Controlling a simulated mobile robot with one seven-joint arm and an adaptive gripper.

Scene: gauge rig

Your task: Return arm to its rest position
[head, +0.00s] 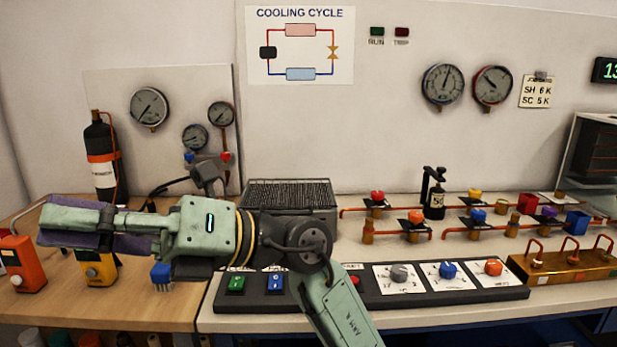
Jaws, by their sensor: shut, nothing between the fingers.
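My gripper (48,222) extends to the left in the head view, above the front of the wooden bench section. Its green fingers lie together, shut and empty, pointing left. My green arm (340,310) comes up from the bottom centre and bends left at a dark wrist joint. The gripper is in front of a yellow device (97,272) and hides its upper part. An orange handheld device (22,265) stands just below and left of the fingertips. The gripper appears apart from both, but depth is hard to judge.
A black cylinder (100,165) with an orange band stands behind the gripper. A control strip (450,297) with buttons and knobs runs along the front edge. Pipes with coloured valves (415,218) fill the right. Gauges (149,107) hang on the wall.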

